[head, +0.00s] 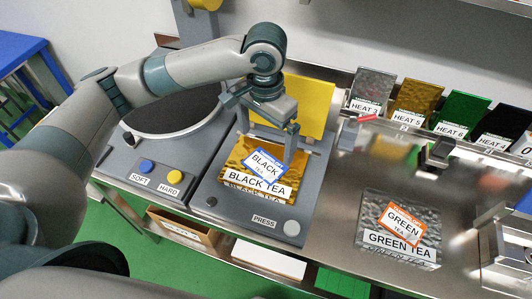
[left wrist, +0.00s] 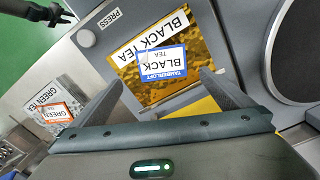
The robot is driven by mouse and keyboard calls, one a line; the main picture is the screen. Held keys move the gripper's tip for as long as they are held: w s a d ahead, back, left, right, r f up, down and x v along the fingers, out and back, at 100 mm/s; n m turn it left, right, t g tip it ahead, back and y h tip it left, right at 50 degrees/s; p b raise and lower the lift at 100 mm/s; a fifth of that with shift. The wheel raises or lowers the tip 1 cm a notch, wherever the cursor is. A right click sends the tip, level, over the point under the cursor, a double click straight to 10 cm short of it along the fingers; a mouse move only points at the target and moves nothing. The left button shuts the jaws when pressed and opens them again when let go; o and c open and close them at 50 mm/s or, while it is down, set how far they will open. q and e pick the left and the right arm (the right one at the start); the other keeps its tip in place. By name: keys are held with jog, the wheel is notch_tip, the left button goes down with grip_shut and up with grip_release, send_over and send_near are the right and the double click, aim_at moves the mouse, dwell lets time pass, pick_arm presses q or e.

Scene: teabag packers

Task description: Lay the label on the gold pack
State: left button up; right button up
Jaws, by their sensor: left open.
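The gold pack (head: 233,161) lies on the grey press station, with a white BLACK TEA strip along its front. The label (head: 264,166), white with a blue border and reading BLACK TEA, lies tilted on the pack's top and overlaps the strip a little. The left wrist view shows the label (left wrist: 163,62) on the gold pack (left wrist: 204,48) too. My left gripper (head: 267,136) is open and empty just above the label, one finger to each side of the pack's rear part. A dark gripper, seemingly my right one (left wrist: 62,14), shows small at the wrist view's top left; its jaw state is unclear.
A yellow plate (head: 312,108) stands upright behind the pack. A silver pack (head: 372,212) with a GREEN TEA label sits on the bench to the right. Coloured HEAT sample panels (head: 418,98) line the back. The SOFT and HARD buttons (head: 160,174) are at left, the PRESS button (head: 291,228) in front.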

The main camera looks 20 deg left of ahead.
pick_arm(q)
jog(key=shift+r, duration=1.65)
